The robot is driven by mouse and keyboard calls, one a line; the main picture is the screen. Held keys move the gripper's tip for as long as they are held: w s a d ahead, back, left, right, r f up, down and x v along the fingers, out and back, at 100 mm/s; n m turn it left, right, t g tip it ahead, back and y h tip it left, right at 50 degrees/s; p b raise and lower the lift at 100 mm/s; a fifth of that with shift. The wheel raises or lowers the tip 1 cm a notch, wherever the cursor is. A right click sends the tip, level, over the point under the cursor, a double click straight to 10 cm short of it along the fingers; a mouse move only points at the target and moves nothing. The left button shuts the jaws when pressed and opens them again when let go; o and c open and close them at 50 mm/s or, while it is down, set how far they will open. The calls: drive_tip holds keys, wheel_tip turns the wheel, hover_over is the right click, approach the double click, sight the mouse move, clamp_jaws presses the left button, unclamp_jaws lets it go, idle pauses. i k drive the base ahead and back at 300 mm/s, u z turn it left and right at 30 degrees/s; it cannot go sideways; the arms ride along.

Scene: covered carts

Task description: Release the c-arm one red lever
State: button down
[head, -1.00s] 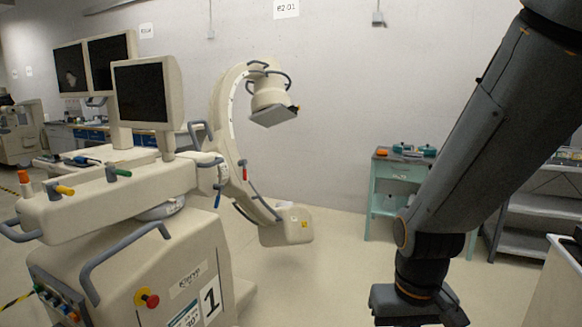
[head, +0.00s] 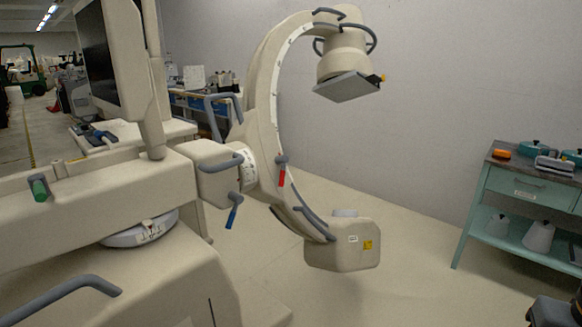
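The C-arm (head: 262,85) stands at the middle left in the head view, its curved arc facing right. The red lever (head: 281,177) hangs down from a grey pivot on the arc, just right of the joint housing. A blue lever (head: 232,216) hangs tilted below that housing. A green-tipped lever (head: 39,189) sits on the beam at the left. My gripper is not clearly in view; only a dark part of my arm shows at the bottom right corner, well away from the red lever.
A teal cart (head: 516,215) with pots on it stands at the right. The floor (head: 400,275) between it and the C-arm is clear. The C-arm's beam and base fill the left. A grey handle (head: 65,297) sticks out at the lower left.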

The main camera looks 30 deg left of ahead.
sight(283, 160)
drive_tip(key=u, duration=0.45)
drive_tip(key=i, duration=1.35)
drive_tip(key=u, duration=0.5)
